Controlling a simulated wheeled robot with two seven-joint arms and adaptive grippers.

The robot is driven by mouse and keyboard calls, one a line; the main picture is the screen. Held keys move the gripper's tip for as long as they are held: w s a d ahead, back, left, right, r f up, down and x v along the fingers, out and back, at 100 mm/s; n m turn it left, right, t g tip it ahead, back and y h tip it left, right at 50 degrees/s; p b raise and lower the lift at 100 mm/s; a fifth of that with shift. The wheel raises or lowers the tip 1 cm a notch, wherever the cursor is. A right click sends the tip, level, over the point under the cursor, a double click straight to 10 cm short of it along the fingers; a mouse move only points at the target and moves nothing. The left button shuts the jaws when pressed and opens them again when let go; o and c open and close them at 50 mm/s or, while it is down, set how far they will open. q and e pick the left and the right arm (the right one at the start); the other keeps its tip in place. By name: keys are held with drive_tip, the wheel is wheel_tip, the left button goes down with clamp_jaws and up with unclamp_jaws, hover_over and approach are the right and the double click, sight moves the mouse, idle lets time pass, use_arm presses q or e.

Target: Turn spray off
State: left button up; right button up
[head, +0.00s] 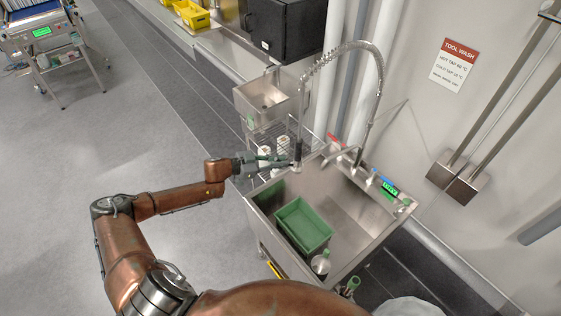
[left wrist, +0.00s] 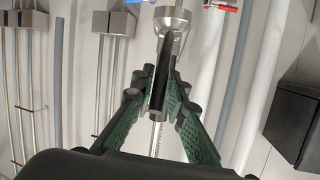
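The spray head (head: 297,151) hangs upright on its coiled steel hose (head: 335,52), over the far left corner of the steel sink (head: 352,207). My left gripper (head: 289,160) reaches it from the left. In the left wrist view the spray head's bell-shaped metal end (left wrist: 171,18) is at the top, with its black handle (left wrist: 160,88) below. The green-padded fingers of my left gripper (left wrist: 160,98) close in on both sides of the handle and appear to grip it. No water shows clearly. My right gripper cannot be made out.
A green crate (head: 303,224) and a white bottle (head: 321,263) are in the sink. A small basin (head: 262,97) and a wire rack stand behind my left gripper.

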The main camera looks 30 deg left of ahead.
use_arm(q)
drive_tip(key=o, duration=0.3)
drive_tip(key=shift+o, duration=0.2)
drive_tip(key=shift+s+a, duration=0.1)
drive_tip(key=v, duration=1.1)
drive_tip(key=shift+s+a+r, duration=0.2)
drive_tip(key=shift+s+r, duration=0.05)
drive_tip(key=shift+s, duration=0.05)
